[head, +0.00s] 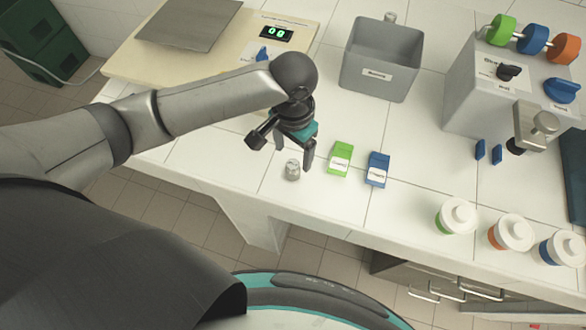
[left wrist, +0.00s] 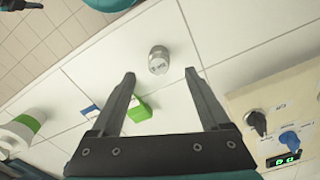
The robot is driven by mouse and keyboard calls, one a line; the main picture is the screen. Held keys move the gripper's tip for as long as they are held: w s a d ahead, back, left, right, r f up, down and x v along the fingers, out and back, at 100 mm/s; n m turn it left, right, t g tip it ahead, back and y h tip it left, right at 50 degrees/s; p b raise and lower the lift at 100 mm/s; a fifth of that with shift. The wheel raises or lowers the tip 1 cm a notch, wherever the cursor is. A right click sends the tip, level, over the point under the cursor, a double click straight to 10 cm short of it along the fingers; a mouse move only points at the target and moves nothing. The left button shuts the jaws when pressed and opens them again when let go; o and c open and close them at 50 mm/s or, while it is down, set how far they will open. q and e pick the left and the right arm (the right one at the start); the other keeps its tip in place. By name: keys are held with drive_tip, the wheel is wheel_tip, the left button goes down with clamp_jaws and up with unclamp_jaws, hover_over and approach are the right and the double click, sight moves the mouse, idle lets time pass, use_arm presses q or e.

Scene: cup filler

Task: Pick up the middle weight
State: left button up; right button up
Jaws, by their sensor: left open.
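A small silver metal weight (head: 292,169) stands upright on the white tiled counter near its front edge. It also shows in the left wrist view (left wrist: 158,60), with a label on top too small to read surely. My left gripper (head: 282,149) is open and empty, just above and behind the weight. In the left wrist view the weight lies slightly beyond the gap between the two fingertips (left wrist: 160,75), apart from both. Another small metallic piece (head: 390,17) shows behind the grey bin, partly hidden; I cannot tell whether it is a weight. My right gripper is not in view.
A green box (head: 340,160) and a blue box (head: 377,169) stand right of the weight. A scale (head: 215,60) is at the back left, a grey bin (head: 352,62) behind. A dispenser (head: 470,88) and lidded cups (head: 456,218) are at the right.

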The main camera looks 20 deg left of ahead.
sight(293, 164)
use_arm(q)
wheel_tip(293, 164, down, 6)
drive_tip(key=shift+s+r+b, duration=0.15)
drive_tip(key=shift+b, duration=0.4)
clamp_jaws()
idle(0.3)
drive_tip(key=shift+r, duration=0.1)
